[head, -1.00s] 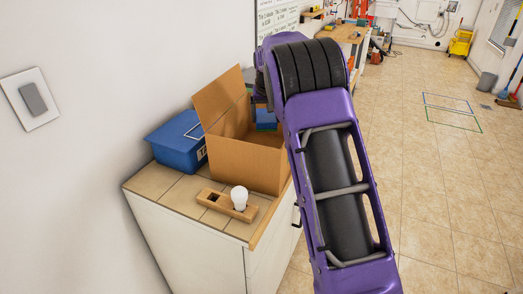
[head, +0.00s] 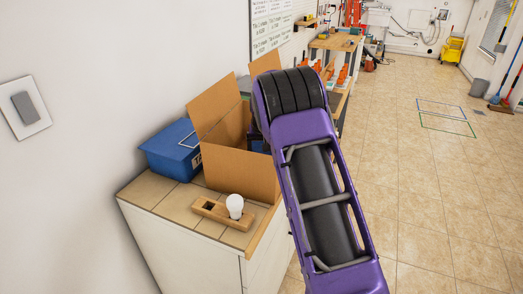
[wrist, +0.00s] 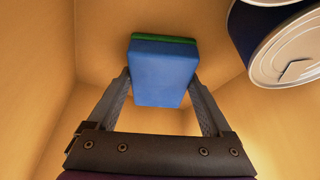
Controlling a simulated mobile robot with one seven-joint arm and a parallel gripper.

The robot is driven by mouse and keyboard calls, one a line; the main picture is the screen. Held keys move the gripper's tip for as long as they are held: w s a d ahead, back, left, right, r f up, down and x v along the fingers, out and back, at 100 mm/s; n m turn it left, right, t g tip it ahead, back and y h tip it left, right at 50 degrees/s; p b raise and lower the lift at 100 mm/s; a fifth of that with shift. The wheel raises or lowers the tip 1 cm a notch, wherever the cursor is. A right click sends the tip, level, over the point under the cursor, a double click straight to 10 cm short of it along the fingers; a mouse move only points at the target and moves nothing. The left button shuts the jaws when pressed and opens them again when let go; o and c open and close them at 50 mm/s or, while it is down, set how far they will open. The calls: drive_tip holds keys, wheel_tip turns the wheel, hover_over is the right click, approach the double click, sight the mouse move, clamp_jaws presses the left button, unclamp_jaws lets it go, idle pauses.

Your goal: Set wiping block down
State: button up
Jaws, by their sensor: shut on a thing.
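The wiping block (wrist: 163,72) is blue with a green layer along one side. In the wrist view it sits between the two fingers of my gripper (wrist: 160,80), which is shut on it. The block and fingers are inside the open cardboard box (head: 241,174), whose brown walls surround them. I cannot tell whether the block touches the box floor. In the head view my purple arm covers the right part of the box, and the gripper is hidden.
A can (wrist: 290,50) with a silver end is close at the right inside the box. The box stands on a tiled cabinet top (head: 158,192), with a blue bin (head: 172,153) behind left and a wooden holder (head: 212,211) with a white bulb (head: 235,206) in front.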

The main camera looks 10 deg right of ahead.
drive_tip(key=shift+f, duration=0.1)
drive_tip(key=o, duration=1.3)
drive_tip(key=shift+r, duration=0.35)
drive_tip(key=v, duration=1.1)
drive_tip(key=shift+s+r, duration=0.15)
drive_tip(key=shift+r, duration=0.1)
drive_tip(key=shift+r, duration=0.1)
